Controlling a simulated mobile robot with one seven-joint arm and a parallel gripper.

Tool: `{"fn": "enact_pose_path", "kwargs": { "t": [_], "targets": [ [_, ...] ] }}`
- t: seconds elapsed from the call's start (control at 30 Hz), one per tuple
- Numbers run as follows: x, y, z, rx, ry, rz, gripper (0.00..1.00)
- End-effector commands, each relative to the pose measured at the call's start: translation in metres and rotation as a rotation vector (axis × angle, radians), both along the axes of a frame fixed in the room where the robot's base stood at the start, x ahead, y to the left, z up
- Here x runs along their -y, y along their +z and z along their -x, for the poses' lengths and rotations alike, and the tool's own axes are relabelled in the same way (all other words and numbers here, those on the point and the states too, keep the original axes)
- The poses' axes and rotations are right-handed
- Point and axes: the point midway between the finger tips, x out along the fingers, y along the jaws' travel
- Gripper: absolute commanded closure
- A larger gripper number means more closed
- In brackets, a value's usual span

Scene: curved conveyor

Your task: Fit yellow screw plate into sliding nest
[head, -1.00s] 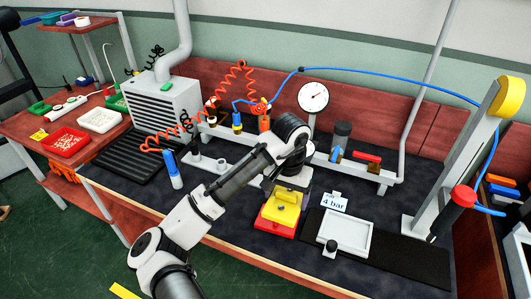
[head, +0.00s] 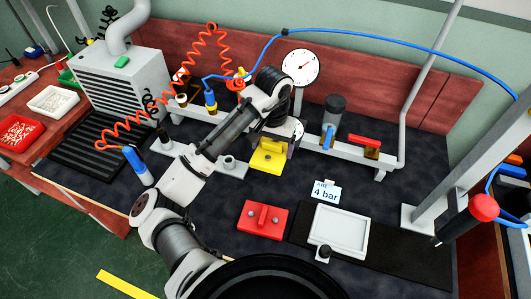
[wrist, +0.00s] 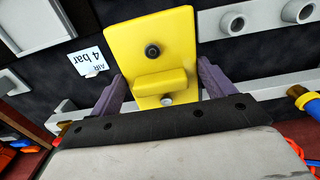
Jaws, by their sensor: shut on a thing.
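The yellow screw plate (head: 267,157) is held by my gripper (head: 274,145), above the dark bench top and behind the red plate. In the wrist view the yellow plate (wrist: 150,33) has a dark screw and a raised grip block, with the purple fingers of my gripper (wrist: 163,88) on either side of the block. A white framed tray, which looks like the sliding nest (head: 341,233), lies empty to the right and nearer the front, on a black strip. It has a dark knob at its front edge. Part of the nest (wrist: 35,22) shows at the wrist view's upper left.
A red plate with a ridge (head: 263,219) lies left of the nest. The "4 bar" sign (head: 326,191) stands behind the nest. A grey rail (head: 345,148) with valves runs behind the gripper. A red-capped post (head: 470,214) stands to the right.

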Motion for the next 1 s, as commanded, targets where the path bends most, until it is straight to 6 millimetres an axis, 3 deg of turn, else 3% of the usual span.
{"fn": "enact_pose_path", "kwargs": {
  "t": [0.23, 0.43, 1.0],
  "targets": [
    [0.001, -0.064, 0.001, -0.005, 0.003, 0.007, 0.47],
    [0.001, -0.103, 0.0, -0.002, 0.002, 0.003, 0.47],
    [0.012, -0.11, -0.038, -0.003, 0.002, -0.001, 0.47]
  ]
}}
